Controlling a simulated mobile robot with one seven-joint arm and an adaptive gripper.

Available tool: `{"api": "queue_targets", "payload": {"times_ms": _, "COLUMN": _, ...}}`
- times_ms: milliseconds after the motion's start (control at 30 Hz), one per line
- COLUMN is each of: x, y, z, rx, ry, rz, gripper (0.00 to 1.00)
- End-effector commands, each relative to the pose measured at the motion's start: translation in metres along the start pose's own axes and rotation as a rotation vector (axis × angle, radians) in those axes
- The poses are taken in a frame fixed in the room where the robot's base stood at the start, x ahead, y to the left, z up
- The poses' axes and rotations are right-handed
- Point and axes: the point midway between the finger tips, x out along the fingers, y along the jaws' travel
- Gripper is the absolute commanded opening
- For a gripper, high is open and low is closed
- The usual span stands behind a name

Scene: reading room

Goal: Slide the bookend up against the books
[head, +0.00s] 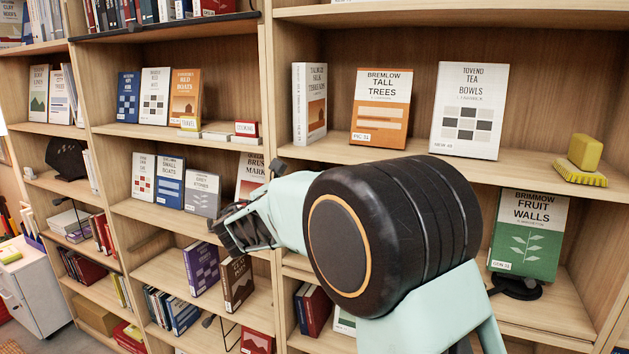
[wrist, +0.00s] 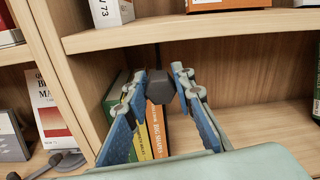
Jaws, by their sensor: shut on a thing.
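The bookend (wrist: 160,88) shows in the wrist view as a dark grey faceted block with a thin dark rod rising behind it. My gripper (wrist: 163,84) is shut on it, with one blue-padded finger on each side. Behind and below it stand the books, a green one (wrist: 116,92), a yellow one (wrist: 142,140) and an orange one (wrist: 158,137), upright by the left divider. The block overlaps the orange book in the picture, so any gap between them cannot be told. In the head view my gripper (head: 233,232) is small, and the bookend and these books cannot be made out.
A wooden divider (wrist: 70,75) rises close to the left of my gripper. The upper shelf edge (wrist: 250,28) runs above it, with books on top. The shelf board to the right (wrist: 255,125) is bare. Left of the divider stands a red-and-white book (wrist: 50,110).

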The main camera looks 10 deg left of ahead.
Motion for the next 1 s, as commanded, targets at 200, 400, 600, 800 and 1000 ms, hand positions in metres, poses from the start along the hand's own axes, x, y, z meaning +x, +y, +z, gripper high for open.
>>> {"api": "queue_targets", "payload": {"times_ms": 200, "x": 0.000, "y": 0.001, "z": 0.003, "rx": 0.001, "ry": -0.005, "rz": 0.002, "gripper": 0.00}}
{"api": "queue_targets", "payload": {"times_ms": 400, "x": 0.000, "y": 0.001, "z": 0.003, "rx": 0.002, "ry": -0.004, "rz": 0.002, "gripper": 0.35}}
{"api": "queue_targets", "payload": {"times_ms": 600, "x": 0.000, "y": 0.000, "z": 0.002, "rx": 0.001, "ry": -0.002, "rz": 0.001, "gripper": 0.41}}
{"api": "queue_targets", "payload": {"times_ms": 800, "x": -0.004, "y": 0.000, "z": 0.001, "rx": 0.001, "ry": -0.002, "rz": 0.001, "gripper": 0.41}}
{"api": "queue_targets", "payload": {"times_ms": 1000, "x": -0.034, "y": 0.001, "z": 0.002, "rx": 0.001, "ry": -0.002, "rz": 0.005, "gripper": 0.41}}
